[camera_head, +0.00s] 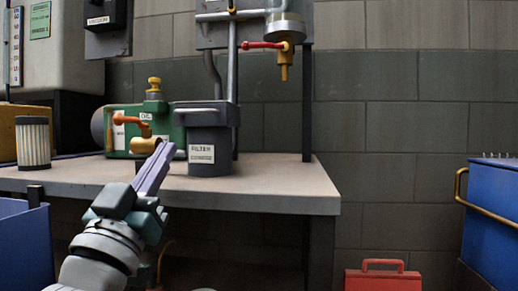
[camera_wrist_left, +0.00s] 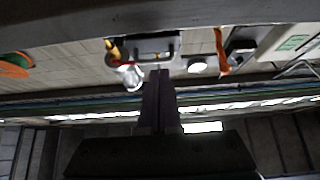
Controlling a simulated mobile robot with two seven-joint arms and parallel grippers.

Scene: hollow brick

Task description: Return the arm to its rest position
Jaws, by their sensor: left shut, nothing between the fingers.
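My left gripper (camera_head: 167,150) reaches up from the lower left in the head view, over the front part of the grey workbench (camera_head: 270,188). Its two purple fingers are shut together with nothing between them. Their tips show in front of the green pump (camera_head: 118,133) and just left of the dark filter box (camera_head: 207,148). I cannot tell whether they touch anything. In the left wrist view the shut fingers (camera_wrist_left: 159,75) point up the picture, toward blurred wall fittings. My right gripper is not in view.
A pleated filter cartridge (camera_head: 33,142) stands on the bench at left. A pipe with a red-handled valve (camera_head: 265,45) hangs above the bench. A blue bin (camera_head: 25,245) is at lower left, a blue cart (camera_head: 490,215) at right, and a red toolbox (camera_head: 383,281) low between bench and cart.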

